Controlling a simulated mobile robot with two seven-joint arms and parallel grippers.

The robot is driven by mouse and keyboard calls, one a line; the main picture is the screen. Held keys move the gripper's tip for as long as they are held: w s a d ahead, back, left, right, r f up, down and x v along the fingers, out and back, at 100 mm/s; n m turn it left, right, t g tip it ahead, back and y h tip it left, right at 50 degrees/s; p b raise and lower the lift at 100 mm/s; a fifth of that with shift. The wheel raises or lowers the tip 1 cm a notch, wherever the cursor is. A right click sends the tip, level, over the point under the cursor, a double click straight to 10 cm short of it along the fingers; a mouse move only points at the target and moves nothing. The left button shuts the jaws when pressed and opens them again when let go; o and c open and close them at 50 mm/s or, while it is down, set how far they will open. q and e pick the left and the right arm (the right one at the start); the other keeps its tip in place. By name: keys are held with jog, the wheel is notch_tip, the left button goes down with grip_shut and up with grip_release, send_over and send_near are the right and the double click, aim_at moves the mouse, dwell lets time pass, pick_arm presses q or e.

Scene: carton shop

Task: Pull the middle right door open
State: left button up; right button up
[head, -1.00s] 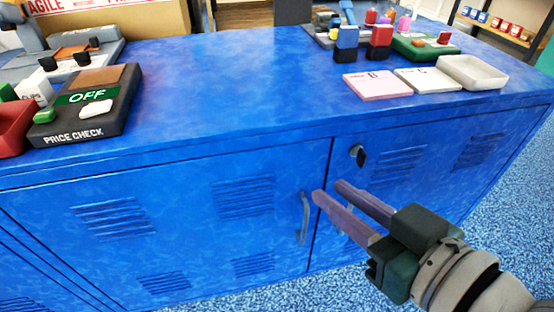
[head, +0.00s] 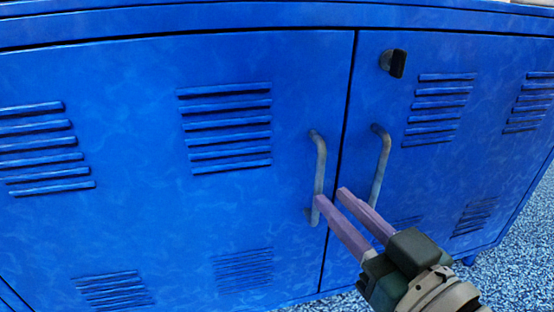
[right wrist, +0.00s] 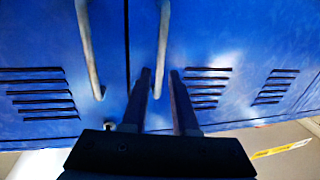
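A blue cabinet front shows two shut doors meeting at a dark vertical seam. The right-hand door (head: 440,180) has a black lock knob (head: 393,62) near its top and a grey upright bar handle (head: 381,165). The left-hand door (head: 130,210) has a similar handle (head: 318,165) beside the seam. My right gripper (head: 330,197), with purple fingers, is open in front of the doors, near the lower ends of the handles. In the right wrist view, the right-hand door's handle (right wrist: 163,45) lines up between the open fingertips (right wrist: 160,73); contact cannot be told. My left gripper is out of view.
Louvre slots (head: 225,125) mark both doors. The cabinet's top edge (head: 200,20) runs along the top of the head view. Speckled blue floor (head: 515,250) is clear at the right. A yellow strip (right wrist: 282,148) lies on the floor in the right wrist view.

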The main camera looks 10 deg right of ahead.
aim_at(321, 186)
jog(key=b+x, duration=0.2)
jog(key=x, duration=0.2)
jog(key=shift+w+a+f, duration=0.1)
jog(key=shift+w+f, duration=0.05)
jog(key=shift+w, duration=0.1)
jog(key=shift+w+a, duration=0.1)
jog(key=shift+w, duration=0.35)
grip_shut()
dwell(0.8)
